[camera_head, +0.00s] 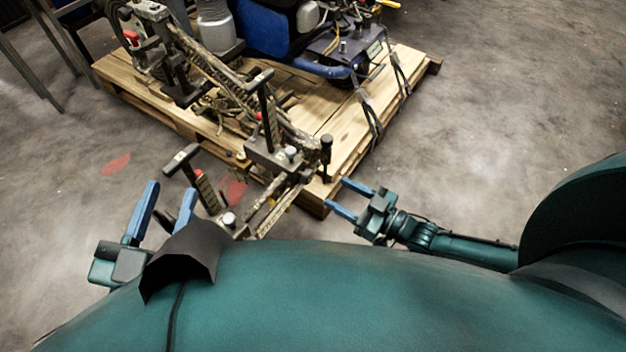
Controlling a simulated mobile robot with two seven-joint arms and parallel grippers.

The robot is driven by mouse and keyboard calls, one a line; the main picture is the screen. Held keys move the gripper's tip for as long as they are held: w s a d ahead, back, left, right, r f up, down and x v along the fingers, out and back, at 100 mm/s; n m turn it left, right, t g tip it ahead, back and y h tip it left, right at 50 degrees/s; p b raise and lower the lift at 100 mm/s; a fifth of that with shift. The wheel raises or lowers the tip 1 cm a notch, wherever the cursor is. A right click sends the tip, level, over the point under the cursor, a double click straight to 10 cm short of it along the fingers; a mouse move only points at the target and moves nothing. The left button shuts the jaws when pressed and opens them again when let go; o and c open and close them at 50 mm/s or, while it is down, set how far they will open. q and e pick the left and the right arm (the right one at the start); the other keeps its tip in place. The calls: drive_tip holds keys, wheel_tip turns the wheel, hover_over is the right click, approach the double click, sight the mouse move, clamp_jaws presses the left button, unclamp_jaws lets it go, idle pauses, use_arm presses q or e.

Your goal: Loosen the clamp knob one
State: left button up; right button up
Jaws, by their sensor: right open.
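The line striper (265,25) stands on a wooden pallet, its dirty metal frame reaching toward me. Several clamp parts show on its near end: a black upright knob (326,148), a T-shaped handle (182,158) and a silver round knob (229,219). I cannot tell which of them is clamp knob one. My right gripper (335,192) is open and empty, its blue fingers pointing left, just right of the near frame end and below the black upright knob. My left gripper (171,187) is open with blue fingers pointing up, left of the silver knob and apart from it.
The wooden pallet (345,120) has bare planks at its right side, with black straps (368,112) hanging over its edge. Grey concrete floor (500,110) is clear to the right. Metal legs (35,75) stand at the upper left. Red marks lie on the floor.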

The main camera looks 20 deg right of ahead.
sight(311, 178)
drive_tip(key=b+x, duration=0.2)
drive_tip(key=x, duration=0.6)
drive_tip(key=shift+w, duration=0.1)
drive_tip(key=c, duration=0.9)
